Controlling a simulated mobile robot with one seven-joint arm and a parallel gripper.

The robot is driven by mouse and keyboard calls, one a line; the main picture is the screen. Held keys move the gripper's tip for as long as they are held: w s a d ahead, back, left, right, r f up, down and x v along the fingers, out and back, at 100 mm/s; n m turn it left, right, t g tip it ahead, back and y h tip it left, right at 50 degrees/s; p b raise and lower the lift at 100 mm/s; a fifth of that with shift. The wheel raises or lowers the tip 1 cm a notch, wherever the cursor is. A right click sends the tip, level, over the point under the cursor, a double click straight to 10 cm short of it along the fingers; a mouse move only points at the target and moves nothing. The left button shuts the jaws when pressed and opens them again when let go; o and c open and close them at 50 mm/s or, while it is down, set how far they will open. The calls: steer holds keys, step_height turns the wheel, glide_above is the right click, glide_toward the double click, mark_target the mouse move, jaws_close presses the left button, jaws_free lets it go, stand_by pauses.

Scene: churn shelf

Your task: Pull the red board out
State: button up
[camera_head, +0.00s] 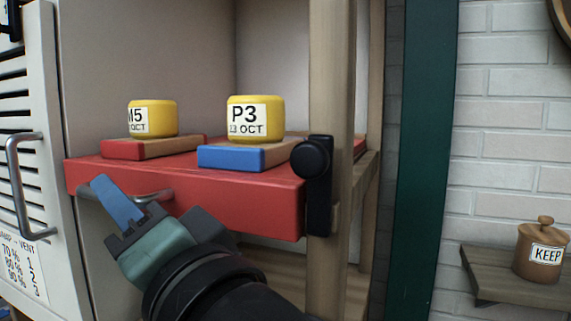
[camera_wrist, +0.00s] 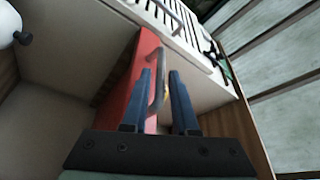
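The red board (camera_head: 200,200) lies flat in a pale cabinet bay, its thick red front facing me; it also shows in the wrist view (camera_wrist: 130,92). A grey bar handle (camera_head: 152,194) sits on its front at the left, and shows in the wrist view (camera_wrist: 156,88). My gripper (camera_wrist: 161,73) is open, its two blue fingers apart. In the wrist view the handle appears between them, nearer the left finger; I cannot tell whether they touch. In the head view my gripper (camera_head: 104,184) is at the handle and partly hides it; only one finger shows clearly.
On the board stand two yellow blocks, "M5" (camera_head: 153,118) on a red-edged base and "P3" (camera_head: 256,118) on a blue-edged base. A black knob with a bar (camera_head: 318,190) is on the wooden post (camera_head: 329,70) at the board's right end. A vented white door (camera_head: 38,120) is at left.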

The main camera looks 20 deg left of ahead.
steer(key=shift+x, duration=0.9)
steer(key=shift+w+a, duration=0.15)
jaws_close()
stand_by(0.7)
